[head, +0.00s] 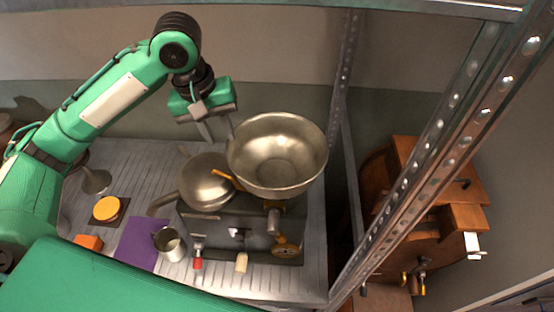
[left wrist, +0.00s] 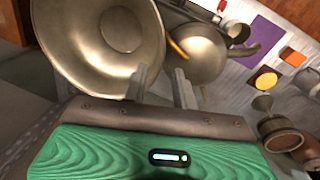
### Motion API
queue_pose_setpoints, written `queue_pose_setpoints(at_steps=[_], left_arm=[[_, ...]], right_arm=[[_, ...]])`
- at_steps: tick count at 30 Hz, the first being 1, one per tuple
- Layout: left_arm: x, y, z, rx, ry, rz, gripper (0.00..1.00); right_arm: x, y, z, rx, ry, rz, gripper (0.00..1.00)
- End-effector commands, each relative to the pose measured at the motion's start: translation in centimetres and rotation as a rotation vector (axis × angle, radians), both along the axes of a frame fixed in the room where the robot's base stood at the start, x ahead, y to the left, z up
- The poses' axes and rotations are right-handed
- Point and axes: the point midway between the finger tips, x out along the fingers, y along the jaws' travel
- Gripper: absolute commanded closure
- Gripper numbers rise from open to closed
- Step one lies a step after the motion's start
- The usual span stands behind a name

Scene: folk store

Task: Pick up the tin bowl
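The tin bowl (head: 283,150) is a large, wide, dull-metal bowl. It sits upright and looks empty on top of the dark stove-like unit at the centre of the shelf. My left gripper (head: 218,128) is open and empty at the bowl's far left rim, with its fingers pointing down. In the left wrist view the bowl (left wrist: 85,45) fills the upper left. There the left finger of the gripper (left wrist: 159,86) overlaps the bowl's rim and the other finger is to the right of it. I cannot tell whether either finger touches the rim. My right gripper is not in view.
A metal pan (head: 205,188) sits close left of the bowl, with a yellow-handled item (head: 228,179) between them. A metal cup (head: 170,244), purple cloth (head: 136,243) and yellow disc (head: 107,208) lie further left. A metal shelf post (head: 440,140) stands to the right.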

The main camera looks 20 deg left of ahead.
Motion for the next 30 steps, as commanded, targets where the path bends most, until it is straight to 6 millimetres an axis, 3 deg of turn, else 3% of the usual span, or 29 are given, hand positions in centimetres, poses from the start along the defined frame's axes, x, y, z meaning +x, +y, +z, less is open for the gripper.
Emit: queue_pose_setpoints(at_steps=[5, 13, 21, 29, 30], left_arm=[[0.2, -0.4, -2.3, -0.001, 0.002, 0.000, 0.72], [0.3, -0.7, -4.2, 0.001, 0.004, 0.000, 0.72], [0.6, -1.3, -7.7, -0.001, 0.001, 0.000, 0.72], [0.7, -1.3, -8.1, -0.001, -0.003, 0.000, 0.72], [0.7, -1.3, -8.1, -0.001, -0.003, 0.000, 0.76]], right_arm=[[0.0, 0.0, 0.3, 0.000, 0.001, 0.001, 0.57], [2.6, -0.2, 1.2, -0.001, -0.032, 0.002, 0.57], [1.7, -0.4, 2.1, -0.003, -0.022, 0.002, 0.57], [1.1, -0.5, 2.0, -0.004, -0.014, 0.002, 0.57], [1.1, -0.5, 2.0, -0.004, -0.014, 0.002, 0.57]])
